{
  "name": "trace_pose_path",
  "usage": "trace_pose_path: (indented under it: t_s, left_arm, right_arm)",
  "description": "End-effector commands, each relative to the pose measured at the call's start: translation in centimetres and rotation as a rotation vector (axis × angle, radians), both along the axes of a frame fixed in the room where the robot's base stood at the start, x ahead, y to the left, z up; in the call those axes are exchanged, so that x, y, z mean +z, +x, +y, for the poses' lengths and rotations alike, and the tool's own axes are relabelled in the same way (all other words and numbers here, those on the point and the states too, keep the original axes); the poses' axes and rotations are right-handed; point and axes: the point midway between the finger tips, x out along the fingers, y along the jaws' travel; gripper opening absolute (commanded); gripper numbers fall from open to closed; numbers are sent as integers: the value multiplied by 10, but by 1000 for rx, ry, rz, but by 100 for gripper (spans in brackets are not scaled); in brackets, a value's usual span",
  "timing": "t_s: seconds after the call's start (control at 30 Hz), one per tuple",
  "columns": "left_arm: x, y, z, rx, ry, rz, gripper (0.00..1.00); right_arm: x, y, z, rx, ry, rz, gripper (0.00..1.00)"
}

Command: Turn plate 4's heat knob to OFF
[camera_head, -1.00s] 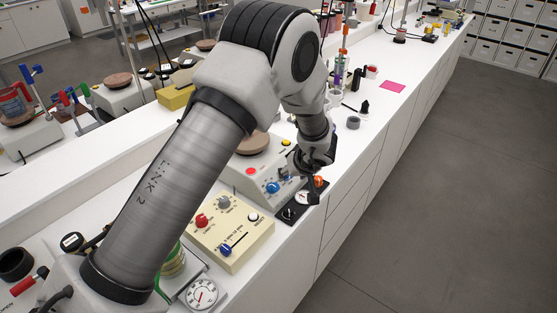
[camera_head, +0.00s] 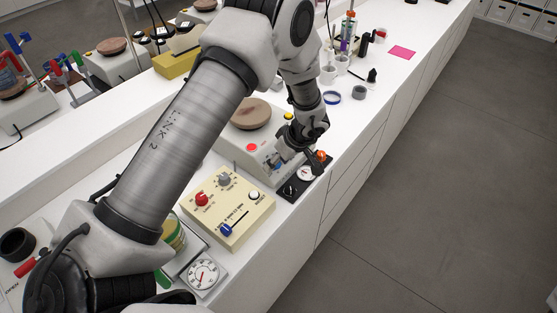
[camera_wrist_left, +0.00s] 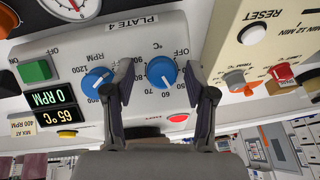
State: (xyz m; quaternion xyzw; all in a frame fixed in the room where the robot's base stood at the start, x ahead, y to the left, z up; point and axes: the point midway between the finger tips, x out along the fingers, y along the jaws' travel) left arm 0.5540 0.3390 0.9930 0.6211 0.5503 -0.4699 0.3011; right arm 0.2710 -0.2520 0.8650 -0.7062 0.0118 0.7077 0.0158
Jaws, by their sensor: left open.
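Plate 4 (camera_head: 240,150) is a grey hotplate with a round brown top, on the white bench in the head view. Its labelled front (camera_wrist_left: 85,55) fills much of the left wrist view. The blue heat knob (camera_wrist_left: 161,71), marked °C, has its white pointer line toward the lower side, near the 60 mark. A second blue knob (camera_wrist_left: 97,82), marked RPM, is left of it. Displays read 0 RPM and 65 °C. My left gripper (camera_wrist_left: 164,98) is open, its fingers on either side of the heat knob; contact cannot be told. My right gripper is not in view.
A beige control box (camera_head: 228,207) with knobs and a slider stands close beside plate 4. A black panel (camera_head: 290,193) with a gauge and an orange knob lies at the bench edge. A dial scale (camera_head: 203,274) is nearer me.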

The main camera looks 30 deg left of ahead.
Motion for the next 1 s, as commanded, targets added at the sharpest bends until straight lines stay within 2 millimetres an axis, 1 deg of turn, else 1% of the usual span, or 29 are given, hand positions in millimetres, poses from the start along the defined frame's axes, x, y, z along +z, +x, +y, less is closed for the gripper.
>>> trace_pose_path:
  t_s: [0.03,0.07,0.1,0.17,0.2,0.23,0.67,0.87,1.0]
  left_arm:
    - [0,0,0,0,0,0,56]
    - [0,0,0,0,0,0,52]
    - [0,0,0,0,0,0,38]
    - [0,0,0,0,0,0,17]
    - [0,0,0,0,0,0,2]
    - [0,0,0,0,0,0,0]
    - [-2,-1,0,32,-3,-30,0]
    - [-4,-2,0,103,-9,-102,0]
    - [-6,-3,0,179,-15,-179,0]
  right_arm:
    - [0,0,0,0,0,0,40]
    - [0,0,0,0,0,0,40]
    - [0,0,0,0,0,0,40]
    - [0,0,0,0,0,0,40]
    - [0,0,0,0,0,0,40]
    - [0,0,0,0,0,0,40]
    - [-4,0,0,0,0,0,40]
    - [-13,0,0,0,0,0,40]
    - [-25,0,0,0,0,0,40]
